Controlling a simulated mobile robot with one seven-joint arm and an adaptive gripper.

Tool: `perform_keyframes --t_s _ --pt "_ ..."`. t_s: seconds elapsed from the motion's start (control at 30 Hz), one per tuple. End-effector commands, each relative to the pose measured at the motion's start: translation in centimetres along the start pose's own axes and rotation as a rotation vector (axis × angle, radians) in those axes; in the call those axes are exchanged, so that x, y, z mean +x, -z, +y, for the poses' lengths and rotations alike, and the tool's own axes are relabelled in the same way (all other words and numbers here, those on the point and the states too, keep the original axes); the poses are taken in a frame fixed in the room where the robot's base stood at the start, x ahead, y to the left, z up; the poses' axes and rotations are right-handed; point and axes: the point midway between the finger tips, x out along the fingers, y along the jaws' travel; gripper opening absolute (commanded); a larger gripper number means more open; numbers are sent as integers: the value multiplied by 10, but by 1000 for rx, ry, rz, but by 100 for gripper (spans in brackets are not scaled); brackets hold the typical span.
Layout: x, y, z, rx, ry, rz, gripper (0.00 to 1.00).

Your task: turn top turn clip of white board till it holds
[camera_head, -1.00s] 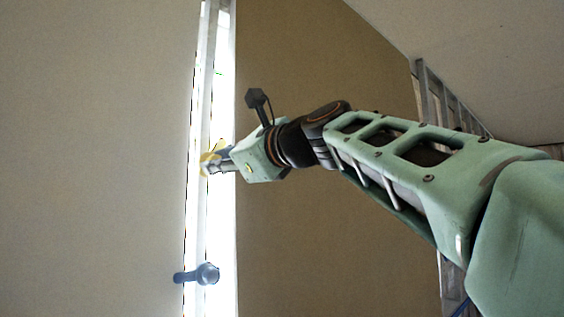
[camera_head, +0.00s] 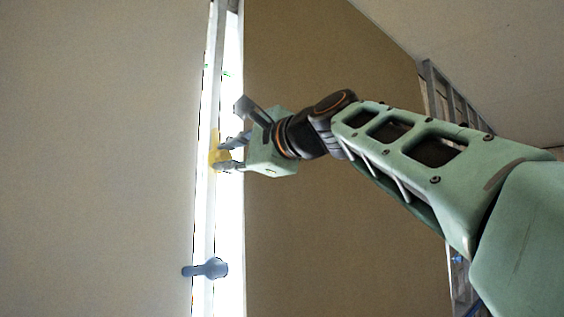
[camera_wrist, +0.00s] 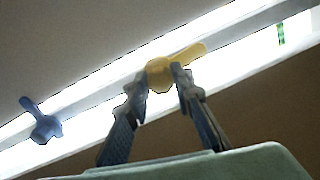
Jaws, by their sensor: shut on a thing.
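The yellow top turn clip (camera_head: 214,150) sits on the narrow pale rail beside the white board (camera_head: 100,150), which fills the left of the head view. In the wrist view the clip's round knob (camera_wrist: 159,75) is between my fingertips, and its tab (camera_wrist: 188,55) points to the upper right, roughly along the rail. I cannot see the tab lying across the board's edge. My gripper (camera_head: 228,155) is shut on the clip; its fingers also show in the wrist view (camera_wrist: 160,88). The board (camera_wrist: 75,40) is at the upper left there.
A blue-grey lower clip (camera_head: 208,268) is on the same rail, its tab reaching left to the board's edge. Bright gaps flank the rail (camera_head: 221,60). A brown panel (camera_head: 330,230) stands to the right, with a ladder (camera_head: 455,105) behind my arm.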

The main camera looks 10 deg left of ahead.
Motion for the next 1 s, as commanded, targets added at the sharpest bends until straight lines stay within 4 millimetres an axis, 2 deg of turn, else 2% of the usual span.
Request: perform_keyframes --t_s 1.0 --pt "0 1 4 -965 1 -1 0"
